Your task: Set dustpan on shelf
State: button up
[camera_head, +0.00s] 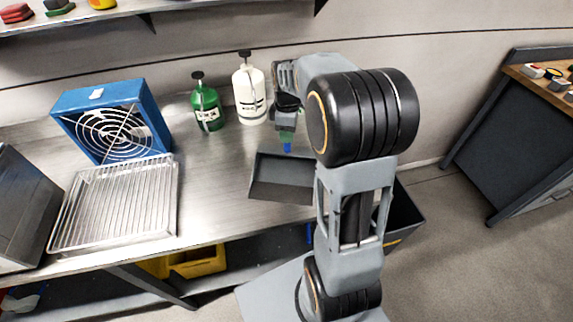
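A dark grey, shallow, open pan that looks like the dustpan (280,190) lies on the metal bench, right of its middle. My gripper (287,140) points down just above the pan's back edge. A small green and blue part shows at its tip; I cannot tell if this is a handle or the fingers. Whether the gripper touches the pan or is shut on it is unclear. My arm hides the pan's right side. A wall shelf (110,14) runs along the top left, and a lower shelf (80,298) shows under the bench.
A green bottle (207,108) and a white bottle (249,98) stand behind the pan. A blue fan (118,120) and a wire rack (118,205) are at left. Several small items sit on the wall shelf's left part. A yellow bin (198,262) is below the bench.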

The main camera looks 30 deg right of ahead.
grip_shut()
jog(key=shift+r, duration=0.15)
dwell(0.5)
